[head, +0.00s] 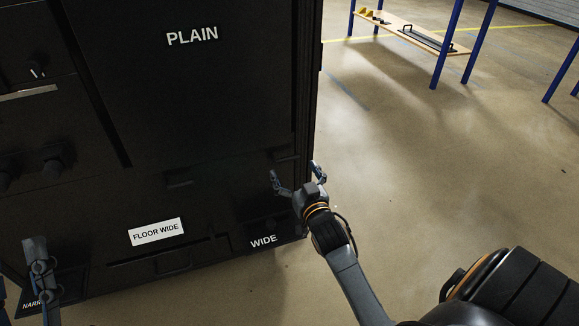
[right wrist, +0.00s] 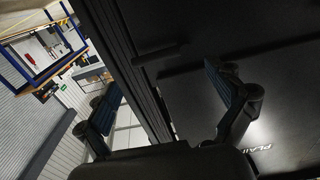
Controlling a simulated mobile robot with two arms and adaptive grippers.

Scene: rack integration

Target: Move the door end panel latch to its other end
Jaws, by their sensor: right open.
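A tall black rack cabinet (head: 215,95) fills the left of the head view, with a large door panel marked PLAIN. A small dark ledge or bar (head: 286,154) sits near the panel's right edge, just above my right gripper; it may be the latch, but black on black hides its shape. My right gripper (head: 295,174) is open at the cabinet's lower right edge, with nothing seen between its fingers. In the right wrist view its spread fingers (right wrist: 163,88) stand before the dark panel and its ribbed edge (right wrist: 128,60). Part of my left gripper (head: 40,265) shows at lower left; its jaws are unclear.
The concrete floor (head: 410,160) right of the cabinet is clear.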

